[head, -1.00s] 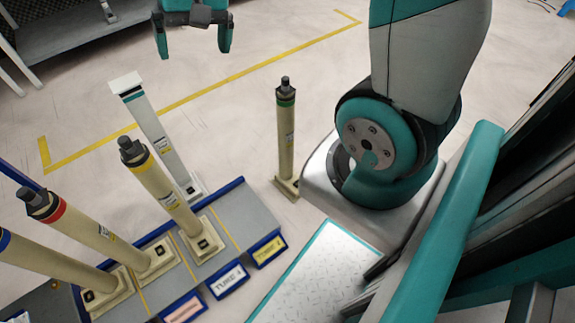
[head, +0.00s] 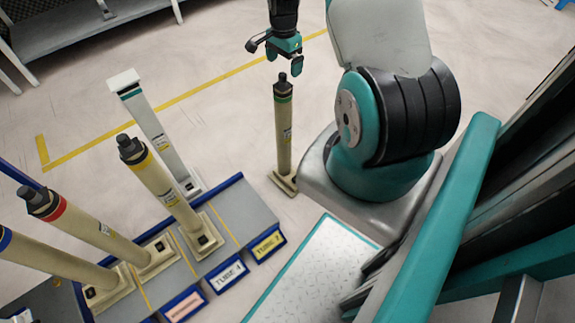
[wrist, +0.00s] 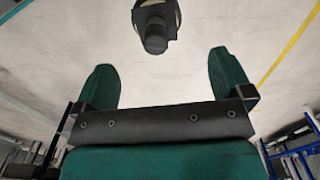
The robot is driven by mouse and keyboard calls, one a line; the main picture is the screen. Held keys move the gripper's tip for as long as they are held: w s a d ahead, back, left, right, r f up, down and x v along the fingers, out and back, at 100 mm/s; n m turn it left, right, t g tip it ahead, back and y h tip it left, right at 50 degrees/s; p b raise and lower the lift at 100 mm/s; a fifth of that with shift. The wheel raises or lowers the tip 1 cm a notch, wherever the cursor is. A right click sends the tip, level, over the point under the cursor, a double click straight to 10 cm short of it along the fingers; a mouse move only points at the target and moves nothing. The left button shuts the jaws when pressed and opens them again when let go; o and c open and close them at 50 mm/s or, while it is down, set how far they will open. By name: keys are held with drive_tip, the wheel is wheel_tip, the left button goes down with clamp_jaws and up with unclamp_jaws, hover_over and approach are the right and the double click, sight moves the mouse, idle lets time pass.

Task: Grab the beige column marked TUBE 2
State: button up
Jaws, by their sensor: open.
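A beige column with a green band (head: 284,130) stands upright on the floor on its own square base. Its small side label is too small to read, so I cannot tell whether it says TUBE 2. My gripper (head: 285,60) is open and empty just above its dark cap in the head view. In the wrist view, the cap (wrist: 154,38) shows ahead of my open fingers (wrist: 162,68), between them and apart from both. Other beige columns, with a yellow band (head: 160,185) and a red band (head: 92,233), stand on a grey rack.
The grey rack (head: 243,212) has blue edges and coloured tags, one white tag (head: 227,275) reading TUBE with an unclear number. A white post (head: 152,135) stands behind it. A blue-banded column (head: 50,262) is at the far left. Floor around the green-banded column is mostly clear.

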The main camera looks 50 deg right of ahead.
sight(283, 83)
drive_tip(key=f, duration=0.5)
drive_tip(key=a+f+b, duration=0.1)
drive_tip(key=f, duration=0.1)
drive_tip(key=shift+s+f, duration=0.1)
drive_tip(key=shift+f, duration=0.25)
drive_tip(key=shift+c, duration=0.2)
drive_tip(key=shift+r, duration=0.1)
clamp_jaws()
drive_tip(key=shift+d, duration=0.1)
